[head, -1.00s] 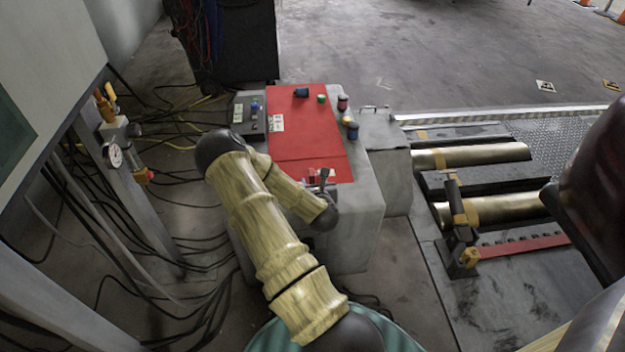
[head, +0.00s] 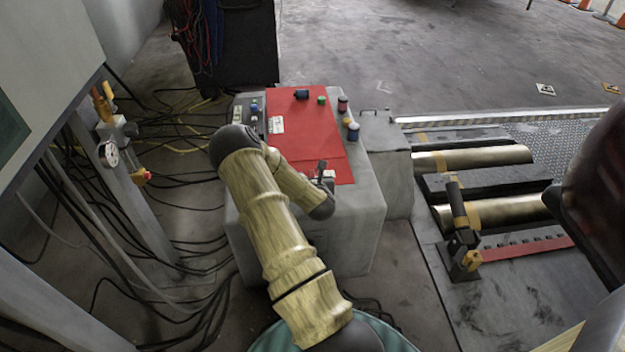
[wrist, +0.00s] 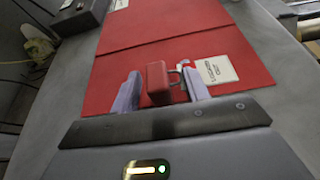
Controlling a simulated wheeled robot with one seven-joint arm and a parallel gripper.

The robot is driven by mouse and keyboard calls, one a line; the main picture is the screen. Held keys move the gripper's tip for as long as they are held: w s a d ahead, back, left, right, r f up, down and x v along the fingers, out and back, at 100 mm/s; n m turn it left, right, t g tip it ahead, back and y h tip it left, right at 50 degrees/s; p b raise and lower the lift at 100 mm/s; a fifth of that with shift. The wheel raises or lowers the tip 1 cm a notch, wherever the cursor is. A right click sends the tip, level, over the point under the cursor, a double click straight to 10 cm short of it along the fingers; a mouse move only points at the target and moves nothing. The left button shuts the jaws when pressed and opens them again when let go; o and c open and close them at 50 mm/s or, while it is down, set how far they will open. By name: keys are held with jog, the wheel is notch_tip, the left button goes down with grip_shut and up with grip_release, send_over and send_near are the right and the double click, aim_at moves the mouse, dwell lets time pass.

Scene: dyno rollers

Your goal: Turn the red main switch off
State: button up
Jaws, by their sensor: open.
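The red main switch (wrist: 156,78) shows in the wrist view as a blocky red handle standing up from the red panel (wrist: 210,20). My gripper (wrist: 162,88) is open, with one pale finger on each side of the handle. I cannot tell whether either finger touches it. A grey shackle-like loop (wrist: 180,75) and a white tag (wrist: 216,69) with dark lettering are just right of the handle. In the head view my gripper (head: 324,172) is at the near edge of the red panel (head: 305,130), and I cannot make out the switch there.
A gauge (head: 108,154) on a post is at left, with cables on the floor. Brass-coloured rollers (head: 480,157) lie to the right.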

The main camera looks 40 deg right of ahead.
aim_at(312, 173)
dwell(0.3)
grip_shut()
notch_tip(312, 173, up, 10)
jog(key=p, duration=0.3)
dwell(0.3)
dwell(0.8)
